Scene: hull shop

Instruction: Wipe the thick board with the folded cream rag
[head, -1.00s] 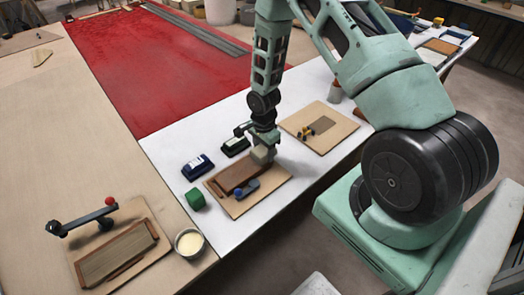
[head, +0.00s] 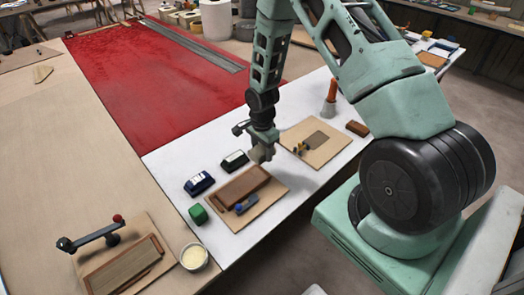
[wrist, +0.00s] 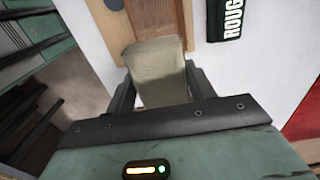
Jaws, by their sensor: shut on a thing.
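The thick brown board (head: 238,186) lies on a pale plywood base (head: 267,201) on the white tabletop; its end also shows in the wrist view (wrist: 157,18). My gripper (head: 262,150) is shut on the folded cream rag (head: 261,154), at the board's far right end. In the wrist view the rag (wrist: 160,72) fills the space between the fingers and overlaps the board's near end. I cannot tell whether the rag touches the board. The rag's gripped part is partly hidden by the fingers.
A blue-grey tool (head: 245,205) sits beside the board. A green block (head: 198,214), a blue box (head: 199,183) and a black box (head: 235,161) stand left of it. Another plywood base (head: 325,152) lies right. A cream-filled bowl (head: 194,257) and clamped ribbed board (head: 125,268) are lower left.

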